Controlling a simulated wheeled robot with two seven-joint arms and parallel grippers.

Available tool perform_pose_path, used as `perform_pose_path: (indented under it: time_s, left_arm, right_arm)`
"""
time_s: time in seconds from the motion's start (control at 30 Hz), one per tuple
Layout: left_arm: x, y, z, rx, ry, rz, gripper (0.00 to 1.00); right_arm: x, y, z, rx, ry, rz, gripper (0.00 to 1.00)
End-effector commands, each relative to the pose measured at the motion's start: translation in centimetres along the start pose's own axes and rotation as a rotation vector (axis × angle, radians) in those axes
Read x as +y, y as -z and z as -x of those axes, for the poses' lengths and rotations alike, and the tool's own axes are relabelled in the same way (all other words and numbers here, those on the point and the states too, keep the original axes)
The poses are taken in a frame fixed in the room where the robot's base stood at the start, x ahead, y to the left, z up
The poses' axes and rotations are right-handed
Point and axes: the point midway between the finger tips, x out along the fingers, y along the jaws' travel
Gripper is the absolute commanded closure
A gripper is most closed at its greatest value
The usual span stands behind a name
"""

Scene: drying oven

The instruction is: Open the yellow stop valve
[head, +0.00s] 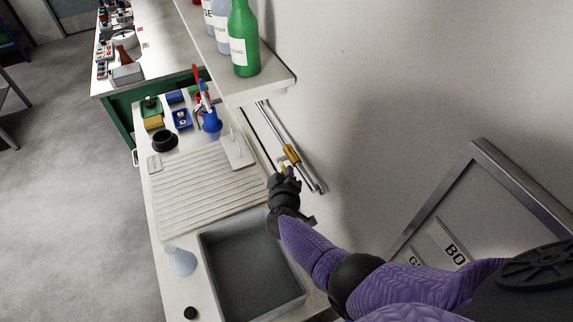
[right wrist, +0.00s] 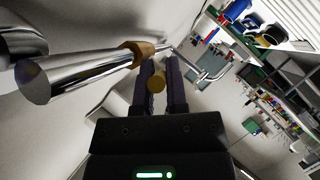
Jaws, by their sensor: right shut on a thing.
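The yellow stop valve (head: 291,153) sits on a chrome pipe along the wall, above the right edge of the drainer. My right gripper (head: 286,172) is at the valve, with its fingers shut on the valve's handle. In the right wrist view the handle's round yellow end (right wrist: 157,83) shows between the two dark fingers, and the valve's brass body (right wrist: 143,52) is just behind on the pipe. The fingers partly hide the handle. My left gripper is not in view.
Below my right arm is a grey sink (head: 249,263), with a ribbed white drainer (head: 205,190) behind it. A shelf (head: 262,83) with bottles overhangs the pipes. A pale flask (head: 181,261) stands left of the sink. A framed board (head: 440,235) is on the right.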

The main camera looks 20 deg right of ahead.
Motion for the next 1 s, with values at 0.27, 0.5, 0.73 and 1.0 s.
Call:
perform_pose_path:
  time_s: [0.27, 0.5, 0.73, 1.0]
  left_arm:
    - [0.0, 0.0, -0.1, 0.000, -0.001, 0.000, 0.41]
    - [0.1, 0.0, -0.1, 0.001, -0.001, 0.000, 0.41]
    - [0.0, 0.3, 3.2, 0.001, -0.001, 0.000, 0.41]
    - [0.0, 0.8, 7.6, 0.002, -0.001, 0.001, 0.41]
  right_arm:
    - [0.0, 0.1, -0.1, 0.004, -0.002, 0.000, 0.78]
    - [0.0, 0.0, -0.1, 0.003, -0.002, 0.000, 0.69]
    - [0.5, 0.5, 3.0, 0.000, 0.003, 0.003, 0.69]
    - [0.3, 0.4, 9.0, 0.001, 0.000, 0.001, 0.69]
